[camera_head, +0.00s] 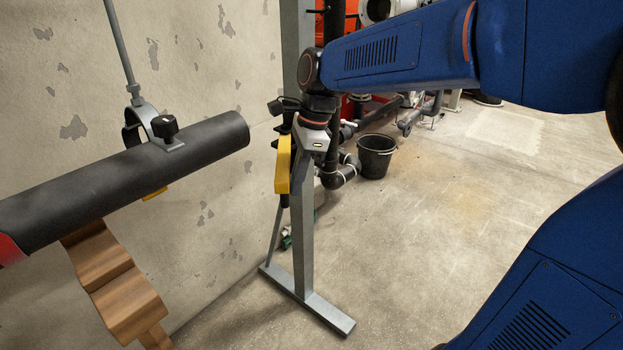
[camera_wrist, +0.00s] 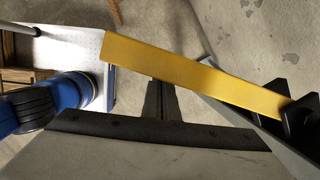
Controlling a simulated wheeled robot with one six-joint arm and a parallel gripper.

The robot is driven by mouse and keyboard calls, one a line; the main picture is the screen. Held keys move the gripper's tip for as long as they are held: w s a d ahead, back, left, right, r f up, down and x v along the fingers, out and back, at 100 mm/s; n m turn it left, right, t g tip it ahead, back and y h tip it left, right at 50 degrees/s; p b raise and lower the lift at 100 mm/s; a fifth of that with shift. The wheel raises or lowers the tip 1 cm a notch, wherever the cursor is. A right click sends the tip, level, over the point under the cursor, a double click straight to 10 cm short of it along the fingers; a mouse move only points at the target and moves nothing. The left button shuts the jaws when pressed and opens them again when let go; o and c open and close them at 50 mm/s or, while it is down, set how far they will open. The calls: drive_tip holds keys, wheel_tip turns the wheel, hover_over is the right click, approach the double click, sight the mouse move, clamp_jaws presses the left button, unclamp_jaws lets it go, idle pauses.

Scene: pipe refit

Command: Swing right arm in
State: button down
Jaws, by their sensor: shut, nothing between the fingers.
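A yellow bar-shaped arm (camera_head: 283,166) is at the grey upright stand (camera_head: 301,210), pointing roughly toward the camera. In the wrist view the yellow arm (camera_wrist: 190,72) slants from upper left to lower right, its right end beside black prongs (camera_wrist: 296,115). My gripper (camera_head: 299,168) is just right of the yellow arm in the head view, partly lost against the stand. In the wrist view my gripper (camera_wrist: 160,88) shows dark fingers shut and empty, close to the yellow arm's lower edge. I cannot tell whether they touch.
A black pipe (camera_head: 120,172) hangs at left in a clamp with a black knob (camera_head: 164,127), above a wooden support (camera_head: 112,285). The stand's foot (camera_head: 325,313) spreads on the floor. A black bucket (camera_head: 377,158) and dark pipework stand behind. The floor at right is clear.

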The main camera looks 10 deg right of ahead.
drive_tip(key=w+a+m, duration=0.2)
drive_tip(key=a, duration=0.6)
drive_tip(key=shift+m+t, duration=0.3)
drive_tip(key=shift+w, duration=0.1)
